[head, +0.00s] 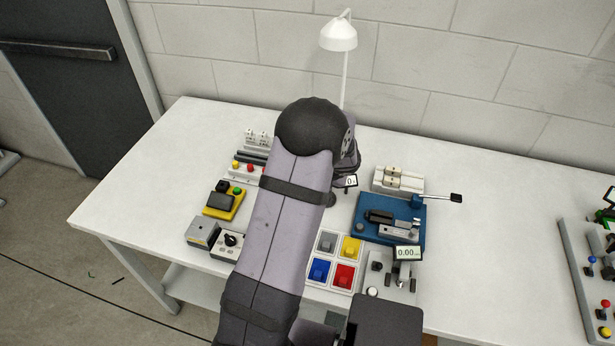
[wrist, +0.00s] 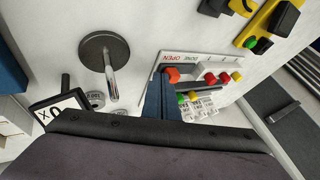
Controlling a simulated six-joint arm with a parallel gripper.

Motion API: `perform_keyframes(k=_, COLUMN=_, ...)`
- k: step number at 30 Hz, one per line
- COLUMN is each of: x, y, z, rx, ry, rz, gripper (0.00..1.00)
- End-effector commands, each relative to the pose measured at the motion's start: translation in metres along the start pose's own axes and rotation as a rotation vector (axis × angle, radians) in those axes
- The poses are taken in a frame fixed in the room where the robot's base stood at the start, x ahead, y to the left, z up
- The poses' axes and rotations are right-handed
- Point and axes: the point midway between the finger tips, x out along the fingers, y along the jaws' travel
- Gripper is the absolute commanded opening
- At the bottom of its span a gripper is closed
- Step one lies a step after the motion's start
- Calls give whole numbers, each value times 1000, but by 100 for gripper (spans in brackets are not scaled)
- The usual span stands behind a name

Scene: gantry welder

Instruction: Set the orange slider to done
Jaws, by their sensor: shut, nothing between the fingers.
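The orange slider (wrist: 172,74) shows in the wrist view on a white panel (wrist: 207,60). It stands at the end of its track beside the red OPEN label (wrist: 173,57); the DONE label (wrist: 190,57) is to its right. My gripper (wrist: 161,76) shows as dark blue fingers, shut and empty, their tips right beside the slider on its left. I cannot tell whether they touch it. In the head view my arm hides the gripper and the slider.
Red knobs (wrist: 224,77) sit right of the slider, with green and yellow ones below. A round dark base with a metal post (wrist: 110,70) stands left. In the head view, a yellow box (head: 222,201), coloured buttons (head: 344,275) and a blue device (head: 365,241) flank my arm.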

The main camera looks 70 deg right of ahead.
Motion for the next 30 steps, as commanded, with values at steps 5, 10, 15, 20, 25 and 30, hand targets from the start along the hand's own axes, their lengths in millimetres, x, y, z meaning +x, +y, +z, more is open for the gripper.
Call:
perform_keyframes(k=5, x=1, y=0, z=0, rx=0, ry=0, rz=0, gripper=0)
perform_keyframes(k=10, x=2, y=-1, z=0, rx=-1, ry=0, rz=0, gripper=0)
perform_keyframes(k=15, x=15, y=-19, z=2, rx=-8, ry=-2, rz=-1, gripper=0)
perform_keyframes(k=20, x=23, y=-38, z=1, rx=-3, ry=0, rz=0, gripper=0)
perform_keyframes(k=25, x=22, y=-42, z=0, rx=-1, ry=-1, rz=-1, gripper=0)
perform_keyframes(k=30, x=22, y=-42, z=0, rx=-1, ry=-1, rz=-2, gripper=0)
